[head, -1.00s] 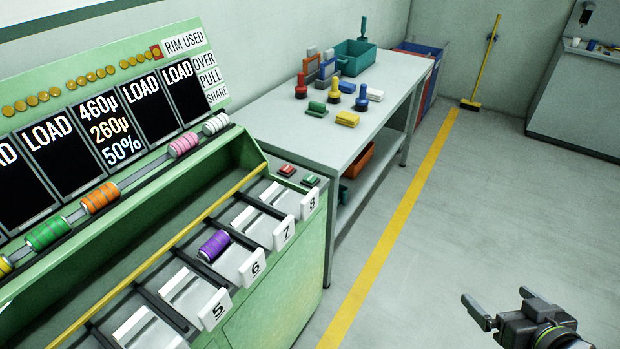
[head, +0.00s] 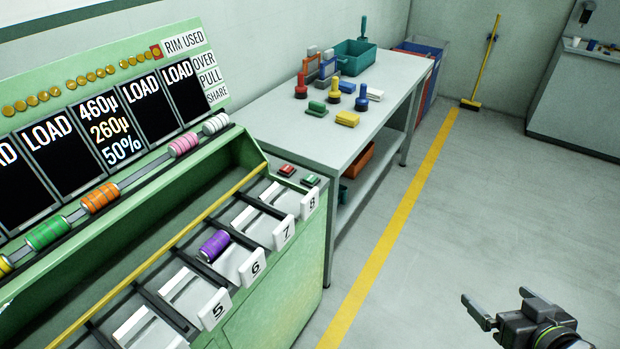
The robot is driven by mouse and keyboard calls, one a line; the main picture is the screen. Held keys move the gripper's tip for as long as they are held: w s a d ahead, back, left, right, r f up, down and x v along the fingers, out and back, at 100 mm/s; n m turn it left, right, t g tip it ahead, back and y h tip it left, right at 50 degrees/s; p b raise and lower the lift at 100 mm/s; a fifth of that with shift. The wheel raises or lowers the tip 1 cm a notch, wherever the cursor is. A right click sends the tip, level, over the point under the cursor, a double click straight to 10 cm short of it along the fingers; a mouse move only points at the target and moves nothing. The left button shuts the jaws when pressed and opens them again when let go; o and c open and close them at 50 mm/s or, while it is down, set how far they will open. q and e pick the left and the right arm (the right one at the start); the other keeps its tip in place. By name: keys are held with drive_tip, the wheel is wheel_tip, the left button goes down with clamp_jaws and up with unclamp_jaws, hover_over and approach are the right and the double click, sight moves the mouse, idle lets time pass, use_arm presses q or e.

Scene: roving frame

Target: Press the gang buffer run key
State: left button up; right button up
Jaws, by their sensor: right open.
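The green machine (head: 282,268) with numbered bays fills the left of the head view. At its right end sit a red key (head: 287,170) and a green key (head: 310,180), side by side. No lettering on either key can be read, so I cannot tell by label which is the run key. My right gripper (head: 498,297) is open and empty at the lower right, over the floor and well apart from the keys. My left gripper is not in view.
A purple spool (head: 214,245) lies in the bay beside plate 6. Several coloured spools sit on a rod below dark display panels. A grey bench (head: 275,120) with stamps and a teal bin (head: 355,58) stands behind. The floor (head: 470,200) right of the yellow line is clear.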

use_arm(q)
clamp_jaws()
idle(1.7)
